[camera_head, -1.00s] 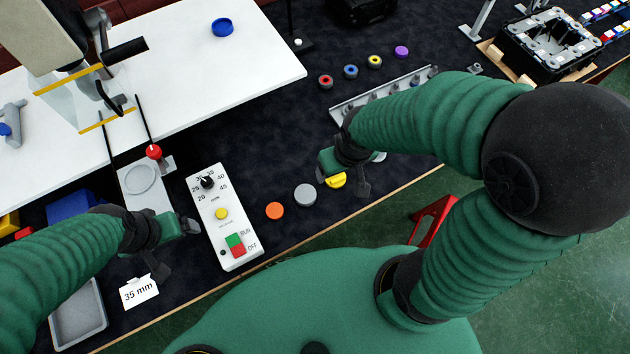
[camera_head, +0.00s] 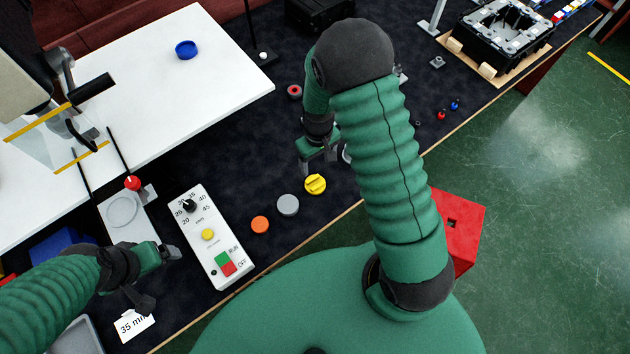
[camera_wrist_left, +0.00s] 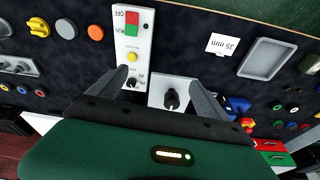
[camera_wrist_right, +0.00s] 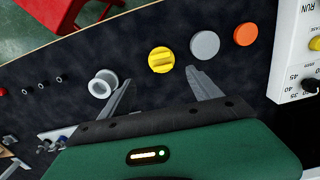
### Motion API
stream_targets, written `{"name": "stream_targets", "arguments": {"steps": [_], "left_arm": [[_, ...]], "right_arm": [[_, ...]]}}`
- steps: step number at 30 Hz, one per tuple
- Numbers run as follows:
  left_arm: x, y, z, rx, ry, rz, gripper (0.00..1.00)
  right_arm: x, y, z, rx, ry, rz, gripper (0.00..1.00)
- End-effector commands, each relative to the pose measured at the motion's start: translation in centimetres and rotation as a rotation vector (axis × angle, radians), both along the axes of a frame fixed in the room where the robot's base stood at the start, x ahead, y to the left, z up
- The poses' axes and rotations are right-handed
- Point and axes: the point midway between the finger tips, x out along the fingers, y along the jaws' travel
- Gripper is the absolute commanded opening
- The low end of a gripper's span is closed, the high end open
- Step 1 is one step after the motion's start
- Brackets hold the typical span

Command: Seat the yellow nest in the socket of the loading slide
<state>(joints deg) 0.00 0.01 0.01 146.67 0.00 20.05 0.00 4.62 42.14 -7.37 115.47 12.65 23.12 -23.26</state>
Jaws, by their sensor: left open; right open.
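The yellow nest (camera_head: 315,184) is a round disc with a raised bar across its top. It lies on the dark table at the right end of a row with a grey and an orange disc. My right gripper (camera_head: 323,163) is open and empty, just behind the nest; in the right wrist view the nest (camera_wrist_right: 161,60) shows beyond and between the fingertips. The loading slide (camera_head: 142,228) is a pale plate with a round, empty-looking socket (camera_head: 122,210). My left gripper (camera_head: 160,277) is open and empty near the slide's front end.
The grey disc (camera_head: 288,205) and orange disc (camera_head: 260,225) lie left of the nest. A white control panel (camera_head: 208,235) stands between them and the slide. A pale ring-shaped cup (camera_wrist_right: 102,83) is near my right gripper. A red-knobbed lever (camera_head: 132,183) stands behind the socket.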

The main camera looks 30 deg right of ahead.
Motion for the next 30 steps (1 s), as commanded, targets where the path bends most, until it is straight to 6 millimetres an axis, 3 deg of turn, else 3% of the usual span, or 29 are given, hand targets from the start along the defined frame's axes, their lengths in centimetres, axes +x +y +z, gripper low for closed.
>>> {"name": "stream_targets", "arguments": {"steps": [3, 9, 16, 22, 30], "left_arm": [[0.0, 0.0, 0.2, 0.0, 0.0, 0.0, 0.88], [0.0, 0.0, 0.5, 0.0, 0.0, 0.0, 0.88], [0.0, 0.0, 1.2, 0.0, 0.0, 0.0, 0.88], [0.0, 0.0, 2.0, 0.0, 0.0, 0.0, 0.88], [0.0, 0.0, 1.9, 0.0, 0.0, 0.0, 0.88]], "right_arm": [[-0.2, 0.0, -3.3, 0.001, 0.007, -0.002, 0.73], [-0.1, 0.0, -7.9, 0.001, 0.003, -0.001, 0.73], [-0.1, 0.1, -10.3, 0.001, 0.002, -0.001, 0.73], [0.0, 0.1, -13.8, 0.001, 0.002, -0.001, 0.73], [0.1, 0.1, -14.4, 0.0, -0.001, -0.001, 0.71]]}}
